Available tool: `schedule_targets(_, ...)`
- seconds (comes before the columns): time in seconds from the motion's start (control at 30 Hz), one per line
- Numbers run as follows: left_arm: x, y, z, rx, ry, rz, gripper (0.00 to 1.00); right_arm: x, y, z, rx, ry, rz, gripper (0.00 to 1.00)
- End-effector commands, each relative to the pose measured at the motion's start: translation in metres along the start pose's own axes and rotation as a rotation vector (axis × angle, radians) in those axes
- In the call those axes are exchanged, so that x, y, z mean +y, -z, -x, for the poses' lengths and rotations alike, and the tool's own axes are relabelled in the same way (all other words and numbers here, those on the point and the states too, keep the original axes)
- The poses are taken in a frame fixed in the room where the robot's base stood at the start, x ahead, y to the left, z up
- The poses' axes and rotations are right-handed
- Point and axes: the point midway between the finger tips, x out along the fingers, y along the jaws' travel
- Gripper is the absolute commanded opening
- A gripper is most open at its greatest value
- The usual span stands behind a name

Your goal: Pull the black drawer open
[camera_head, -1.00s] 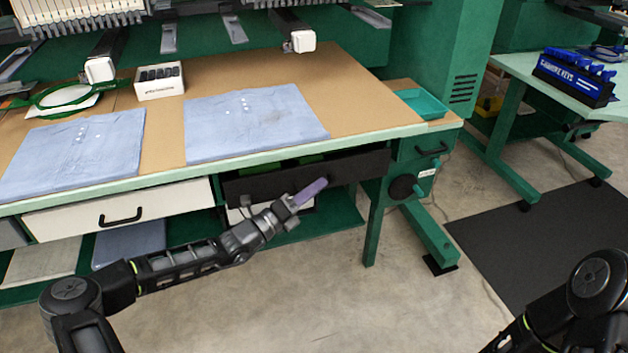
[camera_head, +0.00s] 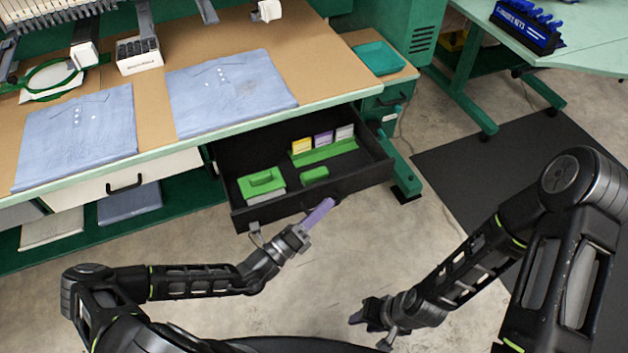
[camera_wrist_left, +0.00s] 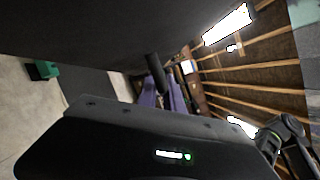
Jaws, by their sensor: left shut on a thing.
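The black drawer (camera_head: 362,181) stands well out from under the worktable, with its inside showing in the head view. My left gripper (camera_head: 318,212) is at the drawer's front face. In the left wrist view, its purple fingers (camera_wrist_left: 163,97) are shut on the dark drawer handle (camera_wrist_left: 154,72), beside the dark drawer front. The gripper mostly hides the handle in the head view. My right gripper (camera_head: 365,316) hangs low over the floor, away from the drawer. Its fingers are too small and turned to show whether they are open.
Inside the drawer are green blocks (camera_head: 262,184) and a green rack (camera_head: 325,153) with small yellow, purple and white packs. A white drawer (camera_head: 150,178) is closed to the left. Folded blue shirts (camera_head: 230,92) lie on the tabletop. The floor in front is clear.

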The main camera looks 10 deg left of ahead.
Motion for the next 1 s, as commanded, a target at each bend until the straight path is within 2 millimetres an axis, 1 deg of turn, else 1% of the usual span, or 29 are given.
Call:
schedule_targets(0.03,-0.006,0.002,0.001,-0.002,0.001,0.001,0.0,-0.002,0.0,0.006,0.0,0.0,0.0,0.36)
schedule_targets(0.2,-0.009,0.011,0.005,-0.002,0.0,-0.001,0.0,-0.004,0.0,0.009,0.0,0.0,-0.001,0.36)
schedule_targets(0.57,-0.009,0.013,0.006,-0.002,0.001,-0.002,0.0,-0.004,0.0,0.009,0.0,0.0,-0.001,0.36)
schedule_targets(0.6,-0.009,0.013,0.006,-0.002,0.001,-0.002,0.13,-0.004,0.0,0.009,0.0,0.0,-0.001,0.36)
schedule_targets(0.7,-0.009,0.013,0.006,-0.002,0.001,-0.001,0.2,-0.004,0.0,0.009,0.0,0.0,-0.001,0.36)
schedule_targets(1.0,-0.009,0.013,0.008,-0.001,0.0,-0.001,0.2,-0.003,0.0,0.008,0.0,0.0,-0.001,0.36)
